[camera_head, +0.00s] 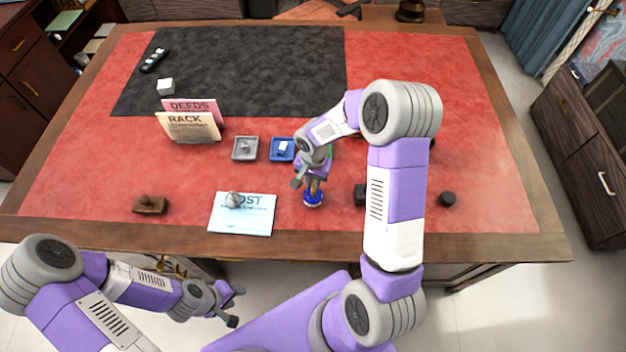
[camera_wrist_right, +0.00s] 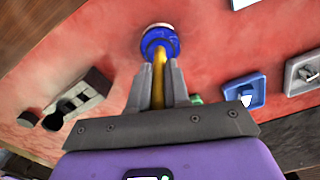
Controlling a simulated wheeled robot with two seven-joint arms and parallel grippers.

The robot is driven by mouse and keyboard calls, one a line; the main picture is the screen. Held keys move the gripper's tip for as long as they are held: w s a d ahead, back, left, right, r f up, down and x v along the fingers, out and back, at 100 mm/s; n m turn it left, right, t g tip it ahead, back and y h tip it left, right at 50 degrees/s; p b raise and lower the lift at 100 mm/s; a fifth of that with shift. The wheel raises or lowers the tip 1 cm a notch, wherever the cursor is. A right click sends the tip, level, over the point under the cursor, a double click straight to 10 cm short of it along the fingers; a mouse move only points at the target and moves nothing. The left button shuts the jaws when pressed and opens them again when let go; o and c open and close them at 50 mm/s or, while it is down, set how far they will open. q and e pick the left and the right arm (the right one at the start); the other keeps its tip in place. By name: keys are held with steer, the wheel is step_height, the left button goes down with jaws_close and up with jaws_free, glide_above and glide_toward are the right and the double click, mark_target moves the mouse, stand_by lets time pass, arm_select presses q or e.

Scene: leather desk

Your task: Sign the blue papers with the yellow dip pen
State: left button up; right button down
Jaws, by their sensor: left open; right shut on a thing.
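The yellow dip pen (camera_wrist_right: 157,90) is upright between the closed fingers of my right gripper (camera_head: 311,184), also seen in the right wrist view (camera_wrist_right: 159,78). The pen's lower end meets a blue inkwell (camera_head: 313,199), also in the right wrist view (camera_wrist_right: 159,40); I cannot tell how deep it reaches. A light blue paper (camera_head: 242,218) with partly covered lettering lies left of the inkwell, near the front edge. A grey round weight (camera_head: 233,199) sits on its upper part. My left gripper (camera_head: 234,305) is open and empty, in front of the desk.
A brown wooden object (camera_head: 149,206) lies left of the paper. A grey tray (camera_head: 244,149) and a blue tray (camera_head: 281,142) are behind. A rack with cards (camera_head: 189,127) stands back left. A dark block (camera_head: 361,195) and a black round piece (camera_head: 447,199) lie right.

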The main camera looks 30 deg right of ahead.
steer(key=shift+r+p, duration=1.7)
steer(key=shift+r, duration=1.4)
steer(key=shift+a+f+n, duration=0.2)
steer(key=shift+a+n, duration=0.05)
steer(key=shift+n, duration=0.05)
steer(key=s+a+f+n+b, duration=0.2)
steer(key=a+n+b, duration=0.3)
steer(key=a+n, duration=0.2)
steer(key=shift+a+f+n, duration=0.35)
steer(key=shift+a+n, duration=0.05)
steer(key=shift+n, duration=0.7)
